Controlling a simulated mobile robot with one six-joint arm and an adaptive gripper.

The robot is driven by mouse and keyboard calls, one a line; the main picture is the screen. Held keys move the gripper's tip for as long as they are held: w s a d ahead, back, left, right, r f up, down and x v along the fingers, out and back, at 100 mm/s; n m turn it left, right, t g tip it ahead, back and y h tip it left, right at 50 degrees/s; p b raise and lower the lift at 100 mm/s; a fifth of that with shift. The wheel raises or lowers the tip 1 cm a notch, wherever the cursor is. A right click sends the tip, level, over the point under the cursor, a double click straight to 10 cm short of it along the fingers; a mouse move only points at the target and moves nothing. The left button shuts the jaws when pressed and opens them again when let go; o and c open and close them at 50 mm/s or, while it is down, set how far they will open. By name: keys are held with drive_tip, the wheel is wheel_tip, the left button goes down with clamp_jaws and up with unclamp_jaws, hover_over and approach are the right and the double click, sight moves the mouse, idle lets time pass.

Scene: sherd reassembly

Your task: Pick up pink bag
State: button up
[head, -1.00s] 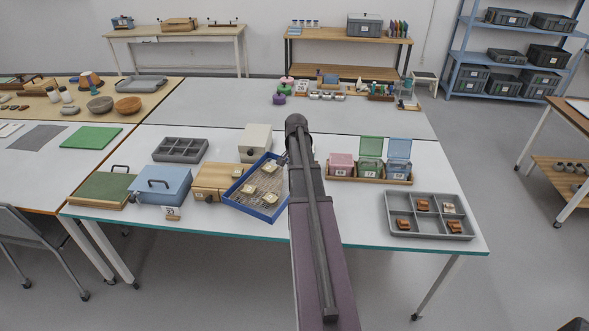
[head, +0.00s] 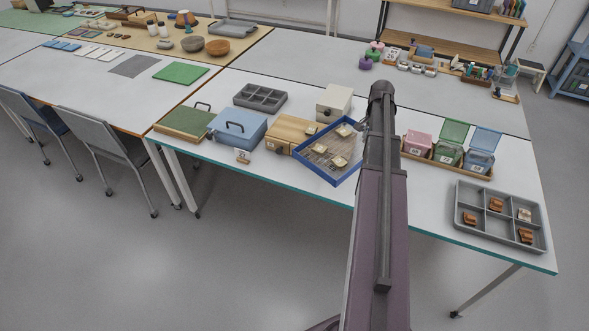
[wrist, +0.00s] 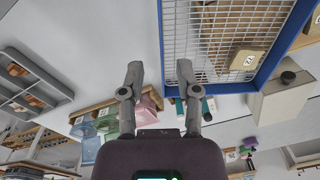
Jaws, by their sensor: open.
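The pink item (head: 417,142) looks like a small labelled box rather than a plain bag. In the wrist view the pink item (wrist: 149,108) shows partly behind the left finger. In the head view my arm hides the gripper.
A blue-rimmed mesh tray (head: 329,180) with several labelled pieces lies left of my arm. A grey compartment tray (head: 476,229) is at the right. A cream box (head: 334,103) stands behind the mesh tray. Bare table (head: 425,205) lies in front of the wooden tray.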

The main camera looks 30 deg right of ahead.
drive_tip(key=a+n, duration=0.7)
drive_tip(key=a, duration=1.8)
drive_tip(key=s+a+n, duration=0.3)
drive_tip(key=a, duration=0.7)
drive_tip(key=s+a+n, duration=0.4)
drive_tip(key=a, duration=0.5)
drive_tip(key=shift+a, duration=0.4)
drive_tip(key=o, duration=0.6)
drive_tip(key=c, duration=0.4)
